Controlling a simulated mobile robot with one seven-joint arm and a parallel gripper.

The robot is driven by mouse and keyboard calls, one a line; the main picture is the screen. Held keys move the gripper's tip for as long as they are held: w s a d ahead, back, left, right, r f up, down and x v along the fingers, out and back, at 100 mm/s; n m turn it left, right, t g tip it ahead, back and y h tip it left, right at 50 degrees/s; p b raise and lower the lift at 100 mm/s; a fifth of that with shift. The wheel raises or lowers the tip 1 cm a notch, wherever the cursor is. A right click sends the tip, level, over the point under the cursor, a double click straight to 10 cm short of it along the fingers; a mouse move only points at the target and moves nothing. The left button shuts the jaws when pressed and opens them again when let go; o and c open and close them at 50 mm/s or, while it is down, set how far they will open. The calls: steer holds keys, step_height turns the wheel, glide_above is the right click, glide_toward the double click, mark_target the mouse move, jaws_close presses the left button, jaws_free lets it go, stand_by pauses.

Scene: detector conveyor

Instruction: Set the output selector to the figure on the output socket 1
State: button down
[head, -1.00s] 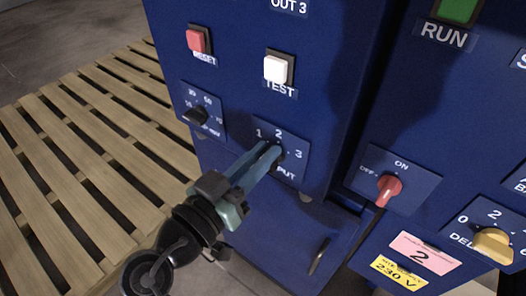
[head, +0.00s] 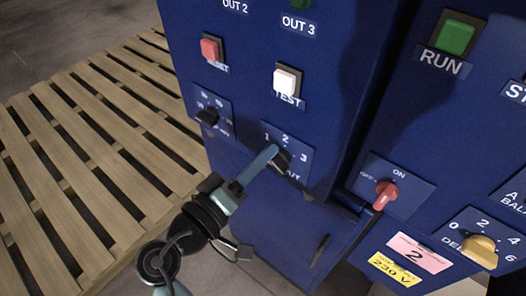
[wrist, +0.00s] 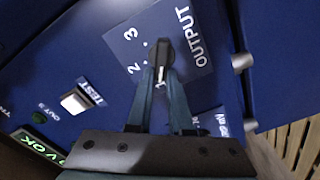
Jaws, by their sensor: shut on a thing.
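The output selector is a dark knob (head: 284,160) on a small blue plate marked 1, 2, 3 (head: 304,142), low on the cabinet. It also shows in the wrist view (wrist: 160,48), where its white mark points down the picture, towards the 1 between my fingers. My gripper (head: 276,154) reaches it from the lower left and is shut on it, with a fingertip on either side in the wrist view (wrist: 160,75). Labels OUT 2 (head: 235,6) and OUT 3 (head: 299,26) show at the top. Output socket 1 and its figure are out of view.
Above the selector are a red RESET button (head: 211,48) and a white TEST button (head: 287,79). A small dark knob (head: 207,117) is to its left. A red OFF/ON switch (head: 385,195) and a yellow knob (head: 481,250) are on the right. A wooden pallet (head: 90,150) lies left.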

steer(key=shift+s+d+f+n, duration=0.1)
steer(key=shift+f+n, duration=0.2)
steer(key=shift+f, duration=0.1)
steer(key=c, duration=0.8)
jaws_free()
steer(key=shift+r, duration=0.2)
steer(key=b+v, duration=0.1)
steer(key=v, duration=1.2)
